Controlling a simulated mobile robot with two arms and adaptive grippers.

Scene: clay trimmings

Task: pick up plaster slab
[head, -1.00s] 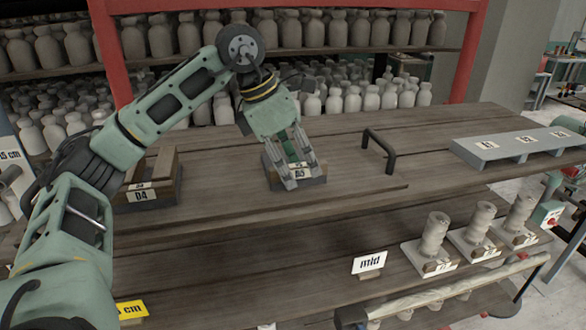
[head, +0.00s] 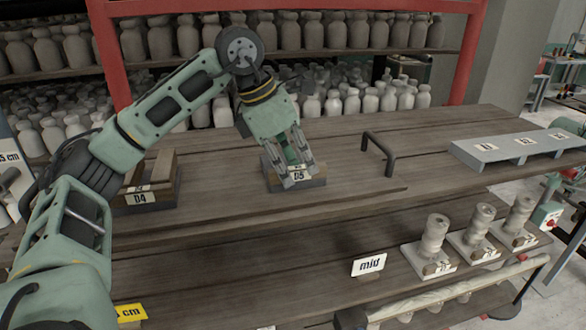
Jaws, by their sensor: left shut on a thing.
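My left gripper (head: 291,172) reaches down onto the wooden shelf, at the holder labelled D5 (head: 316,182). Its fingers are shut on the plaster slab (head: 298,167) there. Fingers and palm hide most of the slab, so I cannot tell whether it is clear of the holder. A similar dark holder labelled D4 (head: 141,199) stands to the left, with brown slab-like pieces (head: 162,168) in it. My right gripper does not show.
A black handle-like bar (head: 378,150) stands right of the D5 holder. A grey numbered rack (head: 490,155) lies farther right. Below, a lower shelf carries a "mid" sign (head: 369,264) and several stacked clay pieces (head: 435,235). Rows of pale bottles stand behind. The shelf between D4 and D5 is clear.

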